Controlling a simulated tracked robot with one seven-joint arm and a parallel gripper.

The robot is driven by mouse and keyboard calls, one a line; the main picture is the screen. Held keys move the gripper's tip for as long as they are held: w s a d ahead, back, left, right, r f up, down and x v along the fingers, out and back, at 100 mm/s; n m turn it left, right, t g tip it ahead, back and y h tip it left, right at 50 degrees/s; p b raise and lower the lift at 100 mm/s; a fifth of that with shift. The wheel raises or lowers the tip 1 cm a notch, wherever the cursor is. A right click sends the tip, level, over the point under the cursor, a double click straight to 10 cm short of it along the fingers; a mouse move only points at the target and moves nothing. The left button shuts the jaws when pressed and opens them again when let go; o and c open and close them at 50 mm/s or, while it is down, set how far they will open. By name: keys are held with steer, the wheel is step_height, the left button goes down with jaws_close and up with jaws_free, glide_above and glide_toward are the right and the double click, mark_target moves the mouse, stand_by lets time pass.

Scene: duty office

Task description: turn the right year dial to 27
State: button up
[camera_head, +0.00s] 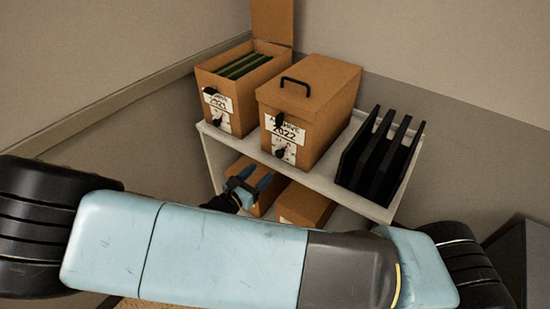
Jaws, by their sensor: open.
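My gripper (253,177) is open, with its two blue fingers apart and nothing seen between them. It is in front of the shelf's lower level, below the two upper boxes. The right archive box (320,105) is closed and labelled 2022. A small dark knob (280,152) on a white dial plate sits low on its front, with another dark knob (280,119) by the label. The left box (223,82) is labelled 2021 and has similar dark knobs. My gripper is apart from the knobs, below and left of the 2022 box's lower one. The dial numbers are too small to read.
The white shelf (330,186) stands in a room corner. A black file rack (380,160) stands right of the boxes. Brown boxes (303,205) fill the lower level, close to my gripper. The left box's lid (272,22) stands open. My arm crosses the foreground.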

mark_target(278, 156)
steer(key=x, duration=0.9)
steer(key=shift+c, duration=0.3)
steer(key=c, duration=1)
